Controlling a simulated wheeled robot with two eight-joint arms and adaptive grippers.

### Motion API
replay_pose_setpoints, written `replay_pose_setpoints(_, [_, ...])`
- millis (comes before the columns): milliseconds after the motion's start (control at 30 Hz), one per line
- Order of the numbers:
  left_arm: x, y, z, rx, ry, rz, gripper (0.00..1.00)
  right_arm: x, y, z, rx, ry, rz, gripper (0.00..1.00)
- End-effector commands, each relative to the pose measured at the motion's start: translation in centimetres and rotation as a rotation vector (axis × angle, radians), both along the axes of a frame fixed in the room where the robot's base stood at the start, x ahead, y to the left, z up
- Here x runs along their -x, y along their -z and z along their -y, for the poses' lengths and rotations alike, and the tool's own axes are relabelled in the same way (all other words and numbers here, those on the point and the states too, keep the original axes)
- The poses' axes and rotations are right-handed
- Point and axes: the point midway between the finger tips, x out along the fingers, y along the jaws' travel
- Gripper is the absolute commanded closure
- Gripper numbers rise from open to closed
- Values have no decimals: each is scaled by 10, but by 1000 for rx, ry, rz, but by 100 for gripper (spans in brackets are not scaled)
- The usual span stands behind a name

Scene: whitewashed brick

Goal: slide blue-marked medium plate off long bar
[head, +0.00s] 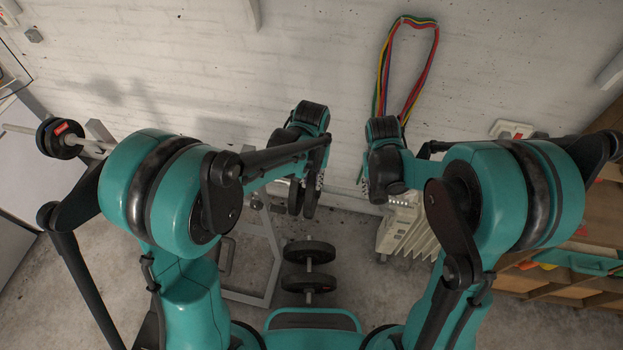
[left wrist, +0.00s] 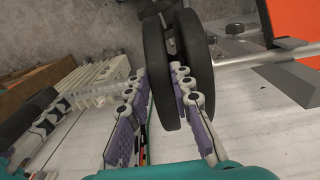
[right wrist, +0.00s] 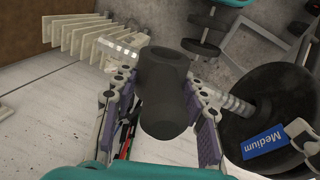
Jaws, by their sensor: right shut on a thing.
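The blue-marked medium plate (right wrist: 262,95) hangs at the long bar's near-wall end, its blue "Medium" label turned toward my right gripper. In the left wrist view the outer black plate (left wrist: 157,70) stands between the fingers of my left gripper (left wrist: 162,115), which is open around it. A second plate (left wrist: 197,55) sits close behind it, beside one finger. The long bar (left wrist: 265,55) runs off to the right there. My right gripper (right wrist: 160,110) is shut on a dark grip section (right wrist: 165,85) of a bar with threaded silver ends. I cannot tell whether it joins the long bar.
The long bar's far end holds a red-labelled plate (head: 60,138) at left. A loaded dumbbell (head: 309,267) lies on the floor. A white radiator (head: 408,232) stands by the wall, under hanging coloured bands (head: 427,60). Wooden shelves (head: 560,285) stand at right.

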Motion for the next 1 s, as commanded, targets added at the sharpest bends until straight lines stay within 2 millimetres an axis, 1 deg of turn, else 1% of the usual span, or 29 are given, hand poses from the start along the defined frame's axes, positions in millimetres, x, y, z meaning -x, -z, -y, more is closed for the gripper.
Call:
replay_pose_setpoints(33, [0,0,0,0,0,0,100,0,0,0,0,0,0,98])
replay_pose_setpoints(67, [0,0,0,0,0,0,81,0,0,0,0,0,0,98])
replay_pose_setpoints(100, [0,0,0,0,0,0,91,0,0,0,0,0,0,98])
replay_pose_setpoints(133, [0,0,0,0,0,0,99,0,0,0,0,0,0,98])
replay_pose_setpoints(1000, [-2,-7,0,0,0,2,100,0,-2,0,0,0,0,98])
